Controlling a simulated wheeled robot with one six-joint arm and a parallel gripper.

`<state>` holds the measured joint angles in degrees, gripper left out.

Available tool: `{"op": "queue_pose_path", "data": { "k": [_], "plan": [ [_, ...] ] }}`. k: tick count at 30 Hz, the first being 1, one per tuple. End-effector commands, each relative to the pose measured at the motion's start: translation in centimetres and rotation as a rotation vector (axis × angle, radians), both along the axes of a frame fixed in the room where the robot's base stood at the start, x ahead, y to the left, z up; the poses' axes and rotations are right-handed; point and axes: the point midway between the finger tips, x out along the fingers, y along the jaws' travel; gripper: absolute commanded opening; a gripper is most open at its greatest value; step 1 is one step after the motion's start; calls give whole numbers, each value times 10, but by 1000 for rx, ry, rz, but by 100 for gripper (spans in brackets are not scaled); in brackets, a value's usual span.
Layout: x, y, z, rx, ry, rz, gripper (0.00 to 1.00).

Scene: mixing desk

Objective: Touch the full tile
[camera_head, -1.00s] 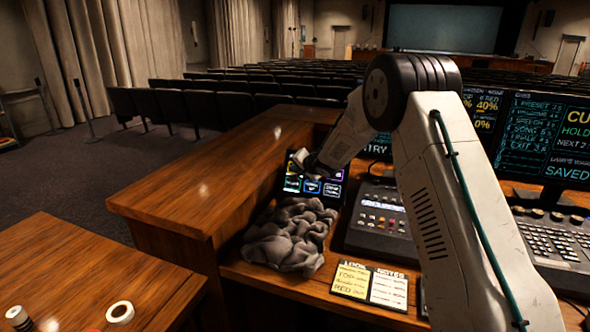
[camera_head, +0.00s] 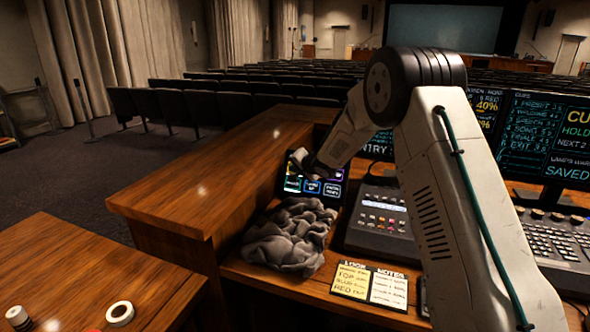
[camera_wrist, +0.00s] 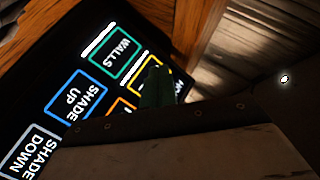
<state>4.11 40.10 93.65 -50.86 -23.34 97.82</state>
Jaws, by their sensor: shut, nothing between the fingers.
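A dark touch panel (camera_head: 322,203) with coloured tiles stands at the left end of the desk. In the wrist view it fills the left side, its lettering turned on its side. A green-edged WALLS tile (camera_wrist: 114,52), a blue SHADE UP tile (camera_wrist: 77,94) and a white SHADE DOWN tile (camera_wrist: 31,152) are readable. A yellow-edged tile (camera_wrist: 133,78) and an orange-edged tile (camera_wrist: 119,108) are partly covered by my gripper, their words hidden. I cannot read the word FULL on any tile. My gripper (camera_head: 301,161) is shut and empty, over the panel's upper part; contact is unclear.
A crumpled grey cloth (camera_head: 290,237) lies in front of the panel. A control box (camera_head: 380,222) is to its right, with a notes card (camera_head: 370,286) nearer. A raised wooden ledge (camera_head: 215,175) runs along the left. Monitors (camera_head: 548,140) stand at the right.

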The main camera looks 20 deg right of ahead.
Motion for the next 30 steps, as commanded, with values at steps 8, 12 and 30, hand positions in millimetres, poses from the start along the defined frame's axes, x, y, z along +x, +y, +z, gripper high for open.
{"op": "queue_pose_path", "data": {
  "k": [8, 12, 30],
  "plan": [
    [-19, 14, 13, 1, 0, 1, 0],
    [-28, 21, 19, -1, 0, 1, 0],
    [-35, 25, 23, 0, 0, 0, 0]
  ]
}}
